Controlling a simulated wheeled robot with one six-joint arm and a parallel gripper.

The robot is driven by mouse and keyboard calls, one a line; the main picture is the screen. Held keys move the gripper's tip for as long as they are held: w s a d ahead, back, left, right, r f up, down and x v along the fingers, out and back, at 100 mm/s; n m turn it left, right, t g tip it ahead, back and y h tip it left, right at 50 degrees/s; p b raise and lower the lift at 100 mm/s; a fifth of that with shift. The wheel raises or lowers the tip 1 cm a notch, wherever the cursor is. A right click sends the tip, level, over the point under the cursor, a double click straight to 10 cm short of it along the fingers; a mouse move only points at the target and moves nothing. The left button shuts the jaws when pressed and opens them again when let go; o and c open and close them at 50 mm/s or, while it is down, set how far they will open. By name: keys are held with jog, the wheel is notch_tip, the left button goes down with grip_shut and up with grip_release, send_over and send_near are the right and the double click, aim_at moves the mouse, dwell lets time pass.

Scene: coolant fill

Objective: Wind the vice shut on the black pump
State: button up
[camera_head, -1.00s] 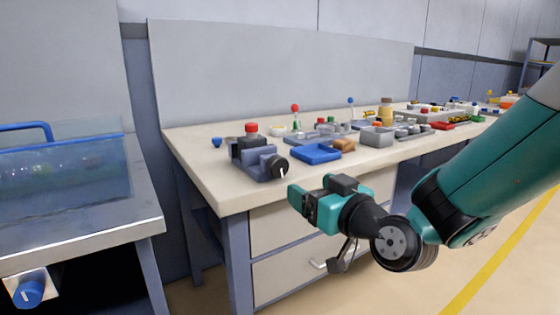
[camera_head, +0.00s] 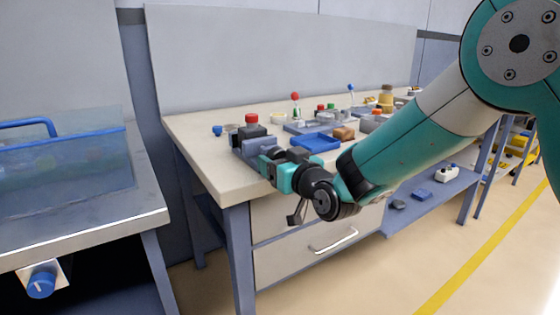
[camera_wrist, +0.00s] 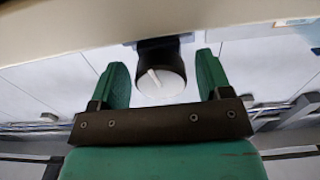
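The black pump (camera_head: 250,133) with its red cap stands in the blue-grey vice (camera_head: 256,146) at the near left corner of the bench. The vice's round knob shows in the wrist view (camera_wrist: 164,84), dark-sided with a pale face and a white line. My gripper (camera_head: 271,169) is at the knob's end of the vice. In the wrist view my two green fingers (camera_wrist: 162,72) are open, one on each side of the knob, with gaps on both sides. My gripper hides much of the knob in the head view, and the jaw contact on the pump is unclear.
A blue tray (camera_head: 315,143) and a brown block (camera_head: 344,133) lie right of the vice on the bench (camera_head: 205,158). More small parts stand farther back. A metal-topped stand with a clear tank (camera_head: 70,165) is at left.

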jog(key=c, duration=0.8)
jog(key=shift+o, duration=0.2)
jog(key=shift+m, duration=0.7)
jog(key=o, duration=0.9)
jog(key=shift+o, duration=0.2)
